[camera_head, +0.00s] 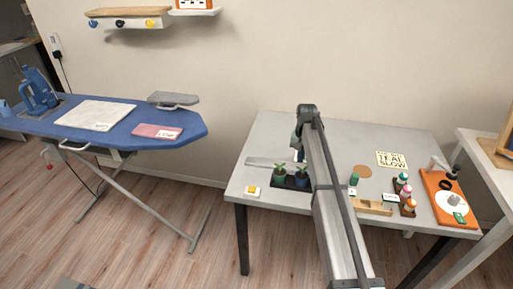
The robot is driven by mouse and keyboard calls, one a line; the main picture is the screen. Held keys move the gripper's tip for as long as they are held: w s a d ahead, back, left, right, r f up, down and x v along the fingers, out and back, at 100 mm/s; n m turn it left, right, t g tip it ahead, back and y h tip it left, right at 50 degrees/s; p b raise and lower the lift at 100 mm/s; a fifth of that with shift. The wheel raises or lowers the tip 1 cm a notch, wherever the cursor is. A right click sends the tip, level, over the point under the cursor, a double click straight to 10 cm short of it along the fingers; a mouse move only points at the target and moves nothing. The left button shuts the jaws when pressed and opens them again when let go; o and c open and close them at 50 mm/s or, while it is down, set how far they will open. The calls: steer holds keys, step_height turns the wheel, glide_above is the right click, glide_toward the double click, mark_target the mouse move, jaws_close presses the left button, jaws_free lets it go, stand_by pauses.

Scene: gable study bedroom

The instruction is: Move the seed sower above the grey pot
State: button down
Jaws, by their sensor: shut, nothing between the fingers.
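My gripper (299,154) is over the back middle of the grey table (264,139), partly hidden by my own arm. It is shut and empty, close above and behind the small potted plants. One plant sits in a green pot (279,181) and one in a dark blue pot (302,181), both on a black tray (289,187). I cannot make out a seed sower or a grey pot for certain; my arm hides part of the table.
A flat grey strip (262,162) and a yellow-and-white block (252,191) lie left. Right of my arm are a green cylinder (354,179), a wooden block (373,208), several capped bottles (406,190), a sign (391,160) and an orange board (437,186). A blue ironing board (189,126) stands left.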

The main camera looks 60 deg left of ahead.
steer(key=shift+w+d, duration=1.2)
steer(key=shift+s+a, duration=0.15)
steer(key=shift+s+a, duration=0.75)
steer(key=shift+r, duration=0.1)
step_height(320, 180, up, 12)
stand_by(1.3)
stand_by(0.5)
